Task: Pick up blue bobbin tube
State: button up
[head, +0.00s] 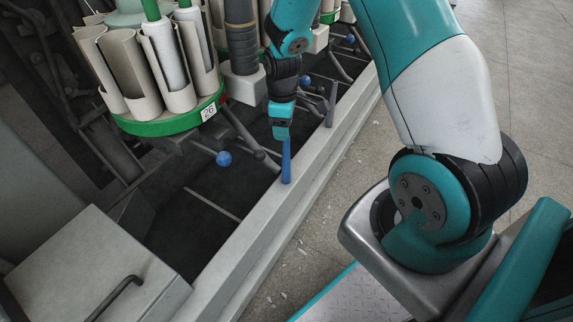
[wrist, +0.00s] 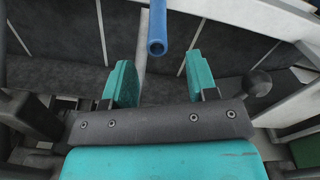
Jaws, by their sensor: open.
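The blue bobbin tube (head: 286,160) stands close to upright at the inner edge of the pale machine rail in the head view. In the wrist view the tube (wrist: 157,28) shows at the top centre, its round hollow end facing the camera. My gripper (head: 281,132) is right by the tube's upper end in the head view. In the wrist view my gripper (wrist: 160,78) has its two teal fingers wide apart with nothing between them. The tube's end lies just beyond the fingertips, roughly in line with the gap. Its lower end is hidden in the wrist view.
A green round magazine (head: 170,122) labelled 26 holds several pale tubes at upper left. A blue ball-ended lever (head: 223,158) sticks out below it. The pale rail (head: 262,225) runs diagonally past the tube. A grey box with a handle (head: 95,265) stands at lower left.

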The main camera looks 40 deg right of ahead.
aim_at(286, 143)
jog(key=shift+s+d+f+b, duration=0.15)
jog(key=shift+f+b, duration=0.45)
jog(key=shift+f, duration=1)
jog(key=shift+s+d+f+b, duration=0.15)
jog(key=shift+f+b, duration=0.45)
jog(key=shift+f, duration=0.95)
jog(key=shift+c, duration=0.5)
grip_shut()
